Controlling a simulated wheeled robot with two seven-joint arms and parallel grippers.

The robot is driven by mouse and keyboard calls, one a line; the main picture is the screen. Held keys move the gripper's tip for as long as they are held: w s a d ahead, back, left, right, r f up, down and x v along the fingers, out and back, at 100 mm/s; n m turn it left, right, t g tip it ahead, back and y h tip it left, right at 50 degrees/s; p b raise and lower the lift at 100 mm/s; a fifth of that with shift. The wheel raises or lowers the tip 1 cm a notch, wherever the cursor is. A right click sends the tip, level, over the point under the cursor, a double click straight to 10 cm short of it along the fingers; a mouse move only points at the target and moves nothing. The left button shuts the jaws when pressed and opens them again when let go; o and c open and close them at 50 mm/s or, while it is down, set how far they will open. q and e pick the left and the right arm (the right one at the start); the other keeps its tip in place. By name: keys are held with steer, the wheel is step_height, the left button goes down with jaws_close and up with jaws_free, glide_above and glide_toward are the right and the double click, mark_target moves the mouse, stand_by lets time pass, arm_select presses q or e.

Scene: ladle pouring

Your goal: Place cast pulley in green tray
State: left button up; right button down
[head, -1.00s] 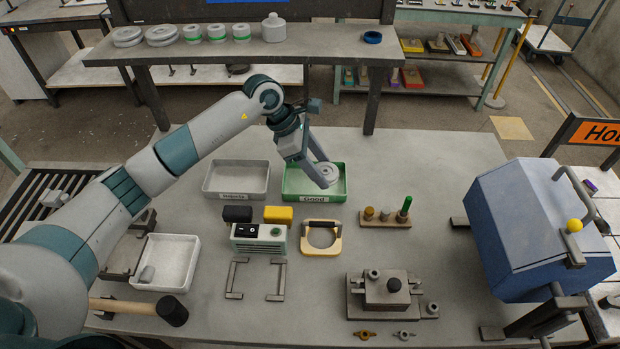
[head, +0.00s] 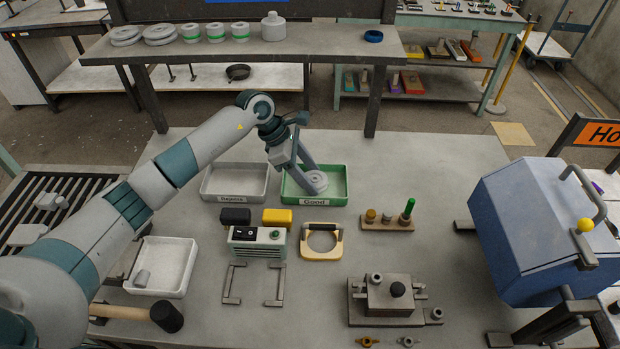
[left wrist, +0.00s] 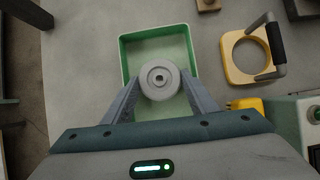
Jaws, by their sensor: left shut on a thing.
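The cast pulley (left wrist: 160,80) is a grey round part with a hub and a centre hole. My left gripper (head: 314,184) is shut on it, with a finger on each side in the left wrist view. In the head view the pulley (head: 316,180) is inside the outline of the green tray (head: 340,199), labelled "Good", toward its middle. The green tray's rim also shows in the left wrist view (left wrist: 123,58), behind the pulley. I cannot tell whether the pulley touches the tray floor. My right gripper is not in view.
A grey tray (head: 206,183) stands left of the green one. In front are a yellow block (head: 277,216), a yellow ring with a handle (head: 322,253) and a control box (head: 257,240). A peg stand (head: 388,224) is at the right. The table right of the green tray is clear.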

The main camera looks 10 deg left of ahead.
arm_select(q)
steer(key=shift+f, duration=0.4)
steer(key=shift+f, duration=0.15)
steer(key=o, duration=0.9)
steer(key=shift+r, duration=0.4)
steer(key=p+v, duration=0.1)
steer(key=v, duration=0.6)
steer(key=shift+p, duration=0.4)
